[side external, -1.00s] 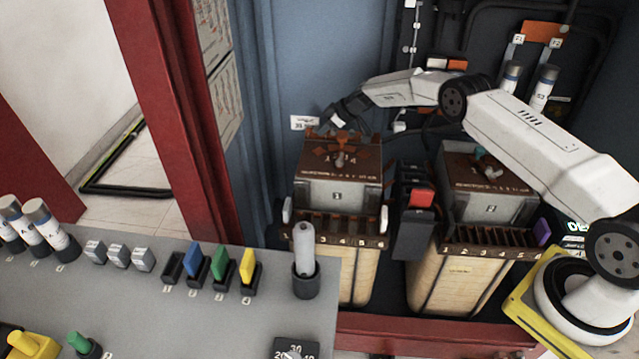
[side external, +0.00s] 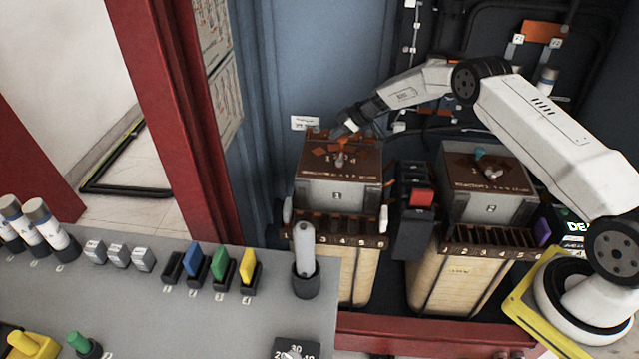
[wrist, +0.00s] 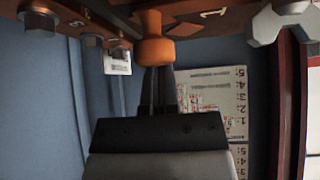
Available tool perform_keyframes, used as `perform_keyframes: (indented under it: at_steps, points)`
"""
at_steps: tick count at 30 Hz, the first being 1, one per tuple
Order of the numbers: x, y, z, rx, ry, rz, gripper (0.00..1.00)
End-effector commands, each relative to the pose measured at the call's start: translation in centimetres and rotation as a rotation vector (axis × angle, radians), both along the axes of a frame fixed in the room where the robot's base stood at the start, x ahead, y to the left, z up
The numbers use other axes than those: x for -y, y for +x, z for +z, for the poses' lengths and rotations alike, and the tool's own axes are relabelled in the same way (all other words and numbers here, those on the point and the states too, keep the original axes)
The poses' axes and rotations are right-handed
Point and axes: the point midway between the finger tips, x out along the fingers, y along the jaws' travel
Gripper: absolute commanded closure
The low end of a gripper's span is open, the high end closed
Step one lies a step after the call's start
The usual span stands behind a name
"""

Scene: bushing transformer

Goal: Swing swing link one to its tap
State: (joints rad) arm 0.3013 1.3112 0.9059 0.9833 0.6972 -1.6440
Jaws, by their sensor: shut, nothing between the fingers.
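Transformer one (side external: 339,190) stands at the left in the cabinet, with a brown top board (side external: 352,168) carrying orange pieces and a grey centre knob (side external: 340,159). My gripper (side external: 347,127) is at the back edge of this board, shut with nothing held. In the wrist view, my gripper's narrow fingers (wrist: 158,88) point at an orange knob (wrist: 154,42) under the brown board (wrist: 185,20). The fingertips overlap the knob's lower end, and I cannot tell whether they touch it. A "1" mark (wrist: 213,14) is beside it. I cannot tell the swing link from its tap clearly.
Transformer two (side external: 487,207) stands to the right, with a black unit with a red block (side external: 421,198) between. Grey bolts (wrist: 40,22) line the board's edge, and a larger grey hex knob (wrist: 283,22) is at right. A grey bench (side external: 130,275) fills the front left.

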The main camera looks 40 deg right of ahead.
Motion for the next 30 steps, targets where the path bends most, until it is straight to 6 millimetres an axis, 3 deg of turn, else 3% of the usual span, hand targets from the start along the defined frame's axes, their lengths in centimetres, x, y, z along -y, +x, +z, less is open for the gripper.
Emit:
perform_keyframes:
  at_steps: [30]
  points:
    - [0.73,-0.6,-0.03,-0.003,0.0,-0.106,1.0]
